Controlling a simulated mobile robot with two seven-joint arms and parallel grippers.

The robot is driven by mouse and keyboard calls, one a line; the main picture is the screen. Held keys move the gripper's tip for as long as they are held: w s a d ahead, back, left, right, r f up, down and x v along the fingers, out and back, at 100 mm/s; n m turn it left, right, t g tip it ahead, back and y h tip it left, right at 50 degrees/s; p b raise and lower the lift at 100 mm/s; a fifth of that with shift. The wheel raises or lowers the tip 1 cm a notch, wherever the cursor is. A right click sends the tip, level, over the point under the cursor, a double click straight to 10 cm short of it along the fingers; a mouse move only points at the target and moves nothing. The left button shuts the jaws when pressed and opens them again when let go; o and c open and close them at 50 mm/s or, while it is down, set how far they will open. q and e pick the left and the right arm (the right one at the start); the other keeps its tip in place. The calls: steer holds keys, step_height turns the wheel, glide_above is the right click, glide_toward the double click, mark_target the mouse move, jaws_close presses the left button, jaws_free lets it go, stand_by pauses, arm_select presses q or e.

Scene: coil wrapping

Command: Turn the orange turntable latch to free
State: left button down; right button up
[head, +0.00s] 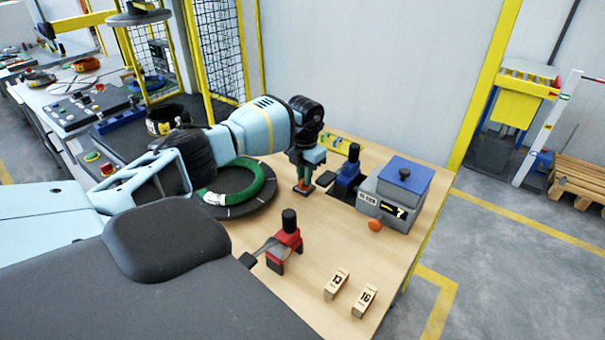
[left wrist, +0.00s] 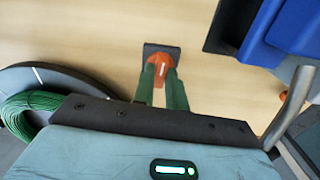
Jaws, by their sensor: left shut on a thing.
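The orange latch (left wrist: 162,67) sits on a small dark base plate (left wrist: 161,48) on the table, beside the round turntable. My left gripper (head: 306,184) has green fingers pointing down at the latch, and in the left wrist view the fingers (left wrist: 161,80) stand on both sides of it, shut on it. In the head view only a bit of the latch (head: 303,192) shows under the fingertips. The dark turntable (head: 262,203) carries a green coil (head: 258,192) and lies left of the gripper. My right gripper is not in view.
A blue clamp device (head: 346,178) stands close right of my left gripper. The table between is clear.

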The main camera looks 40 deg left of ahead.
arm_select(q)
steer(key=shift+n, duration=0.6)
steer(key=c, duration=1.4)
jaws_free()
steer(key=shift+c, duration=0.2)
steer(key=shift+r, duration=3.9)
